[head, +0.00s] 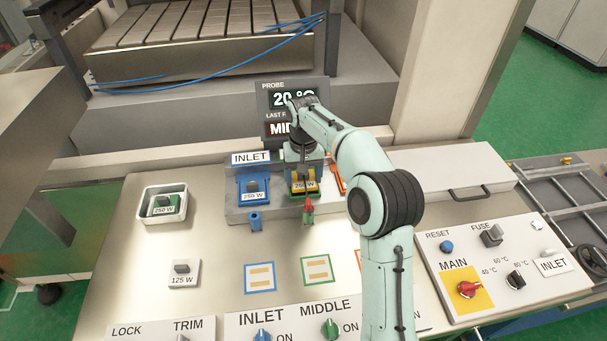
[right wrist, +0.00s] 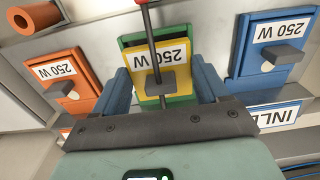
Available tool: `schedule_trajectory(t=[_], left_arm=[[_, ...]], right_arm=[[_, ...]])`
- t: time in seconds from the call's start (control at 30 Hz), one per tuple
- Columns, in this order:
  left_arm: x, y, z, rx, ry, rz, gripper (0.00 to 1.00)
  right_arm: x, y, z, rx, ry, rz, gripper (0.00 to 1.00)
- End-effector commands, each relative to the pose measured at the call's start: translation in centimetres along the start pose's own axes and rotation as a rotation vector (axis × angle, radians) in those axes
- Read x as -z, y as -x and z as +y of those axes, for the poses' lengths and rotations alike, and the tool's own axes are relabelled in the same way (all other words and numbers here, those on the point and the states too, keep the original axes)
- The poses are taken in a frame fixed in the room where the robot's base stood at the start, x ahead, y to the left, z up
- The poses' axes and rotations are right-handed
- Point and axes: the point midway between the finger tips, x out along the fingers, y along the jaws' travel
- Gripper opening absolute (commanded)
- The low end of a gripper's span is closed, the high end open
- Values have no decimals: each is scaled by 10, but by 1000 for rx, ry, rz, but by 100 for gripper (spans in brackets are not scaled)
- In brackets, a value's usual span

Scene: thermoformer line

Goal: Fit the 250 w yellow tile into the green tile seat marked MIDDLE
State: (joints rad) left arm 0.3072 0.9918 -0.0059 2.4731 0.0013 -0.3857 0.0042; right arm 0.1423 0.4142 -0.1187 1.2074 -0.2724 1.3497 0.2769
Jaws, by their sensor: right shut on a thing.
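The 250 w yellow tile (head: 304,187) is at the green tile seat in the raised block, right of the INLET seat. In the right wrist view the yellow tile (right wrist: 182,84) shows its 250 W label and grey knob, with the green seat (right wrist: 186,98) framing it. I cannot tell whether it is fully down. My right gripper (head: 303,172) reaches over it from above. In the wrist view its two blue fingers stand on either side of the tile, shut on it. The seat's MIDDLE mark is hidden behind my arm. My left gripper is not in view.
A red-tipped lever (head: 308,204) stands in front of the seat. A blue 250 W tile (head: 252,189) sits left, an orange one (right wrist: 86,83) on the other side. A white tray (head: 145,214) holds a green 250 W tile. A 125 W tile (head: 183,273) lies on the bench.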

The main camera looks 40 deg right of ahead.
Motion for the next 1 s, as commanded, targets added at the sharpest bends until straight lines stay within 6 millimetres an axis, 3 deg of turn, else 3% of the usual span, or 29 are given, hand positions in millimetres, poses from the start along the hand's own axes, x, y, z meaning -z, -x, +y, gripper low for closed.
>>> schedule_trajectory(t=[0.47,0.5,0.57,0.83,1.0], left_arm=[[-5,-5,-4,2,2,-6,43],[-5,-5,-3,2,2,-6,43],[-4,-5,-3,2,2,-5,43],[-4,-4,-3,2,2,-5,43],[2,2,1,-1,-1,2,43]], right_arm=[[0,-13,0,-1,0,-2,40],[0,-13,0,0,-1,-1,80],[0,-13,0,-1,-1,-1,100],[0,-11,0,0,0,-1,100],[1,10,0,1,0,3,100]])
